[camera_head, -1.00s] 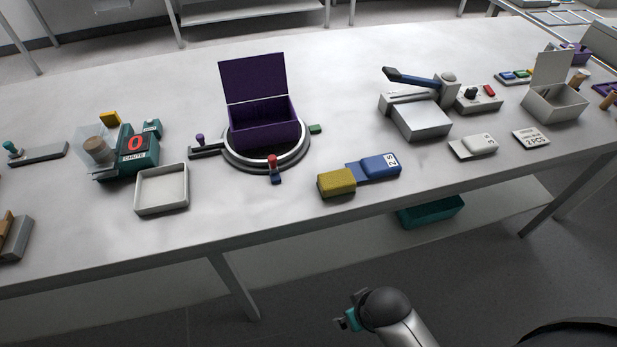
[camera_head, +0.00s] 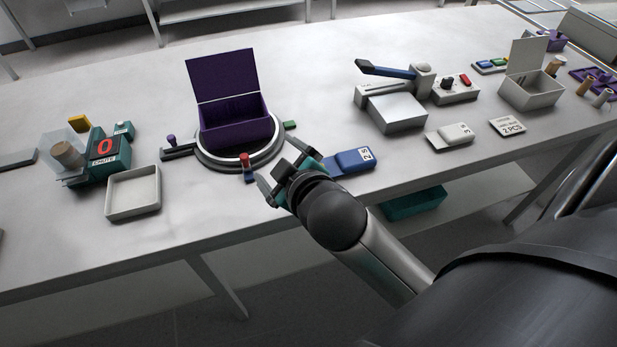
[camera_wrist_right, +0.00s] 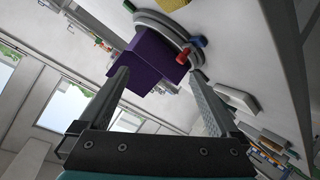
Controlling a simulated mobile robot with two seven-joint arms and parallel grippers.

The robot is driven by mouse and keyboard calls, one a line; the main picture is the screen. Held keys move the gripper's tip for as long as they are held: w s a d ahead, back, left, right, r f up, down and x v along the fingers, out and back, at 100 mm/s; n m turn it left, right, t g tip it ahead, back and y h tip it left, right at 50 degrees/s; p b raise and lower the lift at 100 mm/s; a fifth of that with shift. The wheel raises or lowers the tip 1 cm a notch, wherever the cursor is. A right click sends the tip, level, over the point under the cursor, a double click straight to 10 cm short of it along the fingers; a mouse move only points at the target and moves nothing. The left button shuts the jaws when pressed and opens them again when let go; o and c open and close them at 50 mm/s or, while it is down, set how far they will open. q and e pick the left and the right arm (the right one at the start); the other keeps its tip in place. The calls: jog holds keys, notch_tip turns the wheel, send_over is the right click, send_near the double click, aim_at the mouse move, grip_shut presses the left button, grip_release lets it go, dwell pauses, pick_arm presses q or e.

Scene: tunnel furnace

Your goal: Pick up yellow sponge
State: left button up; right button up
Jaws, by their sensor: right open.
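My right gripper (camera_head: 283,168) is open, reaching over the table's front edge, in front of the turntable. In the right wrist view its two fingers (camera_wrist_right: 158,76) stand wide apart with nothing gripped between them. The blue block marked 2S (camera_head: 352,160) lies just right of the gripper. My left gripper is not in view.
A purple open box (camera_head: 234,132) stands on the round turntable (camera_head: 215,163), with a red-topped lever (camera_head: 246,162) near my gripper. A white tray (camera_head: 133,208) and a teal counter device (camera_head: 108,152) are at left. A clamp press (camera_head: 392,108) is at right. A teal bin (camera_head: 415,204) sits below.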

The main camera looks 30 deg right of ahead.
jog(key=w+a+r+n+t+y, duration=0.3)
jog(key=a+r+n+t, duration=0.15)
jog(key=r, duration=0.45)
jog(key=w+a+r+n+t+y, duration=0.35)
jog(key=r+n, duration=0.25)
jog(key=r, duration=0.2)
jog(key=s+a+r+n+g+y, duration=0.3)
jog(key=a+n+g+y, duration=0.2)
jog(key=n+y, duration=0.3)
jog(key=s+a+r+n+g+y, duration=0.35)
jog(key=n+y, duration=0.25)
jog(key=n, duration=0.5)
jog(key=s+a+f+n+g+h, duration=0.25)
jog(key=a+f+n+g, duration=0.2)
jog(key=n+g, duration=0.6)
jog(key=d+f+n+g+h, duration=0.2)
jog(key=d+f+n+h, duration=0.35)
jog(key=f, duration=0.35)
jog(key=w+d+f+h, duration=0.1)
jog(key=d+f+h, duration=0.1)
jog(key=d+h, duration=0.65)
jog(key=w+d+f+h, duration=0.1)
jog(key=d+f+h, duration=0.15)
jog(key=d, duration=1.15)
jog(key=shift+h, duration=0.35)
notch_tip(320, 180, down, 14)
jog(key=shift+w+a+r+b, duration=0.15)
jog(key=shift+r+b, duration=0.05)
jog(key=shift+b, duration=0.75)
